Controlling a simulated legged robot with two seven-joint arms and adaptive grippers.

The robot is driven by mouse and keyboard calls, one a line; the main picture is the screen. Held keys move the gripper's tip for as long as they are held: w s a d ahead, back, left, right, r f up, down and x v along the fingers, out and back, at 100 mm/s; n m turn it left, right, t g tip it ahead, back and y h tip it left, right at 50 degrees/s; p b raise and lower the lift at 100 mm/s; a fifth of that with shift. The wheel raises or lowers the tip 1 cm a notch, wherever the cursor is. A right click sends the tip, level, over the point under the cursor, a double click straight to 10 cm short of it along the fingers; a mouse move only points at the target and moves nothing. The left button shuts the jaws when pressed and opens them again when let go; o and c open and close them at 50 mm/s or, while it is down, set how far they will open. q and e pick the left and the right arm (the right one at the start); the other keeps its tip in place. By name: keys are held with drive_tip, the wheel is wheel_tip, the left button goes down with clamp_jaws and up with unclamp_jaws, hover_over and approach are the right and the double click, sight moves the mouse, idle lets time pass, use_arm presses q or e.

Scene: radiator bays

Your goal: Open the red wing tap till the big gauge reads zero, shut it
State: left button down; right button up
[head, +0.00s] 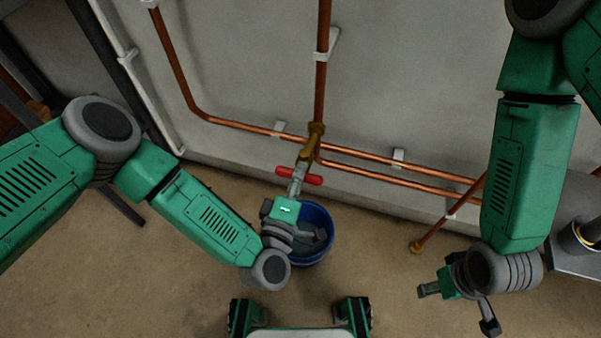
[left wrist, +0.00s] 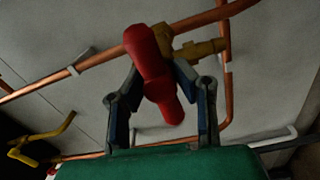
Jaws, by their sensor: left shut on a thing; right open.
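The red wing tap (head: 313,179) sits at the lower end of a brass fitting (head: 310,146) on the copper pipework. My left gripper (head: 297,178) is shut on the tap. In the left wrist view the red tap (left wrist: 152,72) stands tilted between the two fingers (left wrist: 160,95), with the brass body (left wrist: 195,50) behind it. My right gripper (head: 458,305) is open and empty at the lower right, well away from the tap. I see no gauge in either view, so its reading cannot be told.
A blue bucket (head: 322,223) stands on the floor below the tap, partly hidden by my left gripper. Copper pipes (head: 240,126) run along the grey wall. A grey metal unit (head: 575,255) stands at the right edge. The floor between bucket and right gripper is clear.

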use_arm(q)
drive_tip(key=shift+s+a+f, duration=0.1)
drive_tip(key=shift+a+f, duration=0.05)
drive_tip(key=shift+f, duration=0.15)
drive_tip(key=c, duration=1.3)
unclamp_jaws()
drive_tip(key=shift+o, duration=0.2)
drive_tip(key=shift+r, duration=0.1)
drive_tip(key=shift+s+a, duration=0.1)
drive_tip(key=shift+s, duration=0.2)
drive_tip(key=v, duration=1.1)
drive_tip(key=shift+a, duration=0.15)
drive_tip(key=shift+s, duration=0.1)
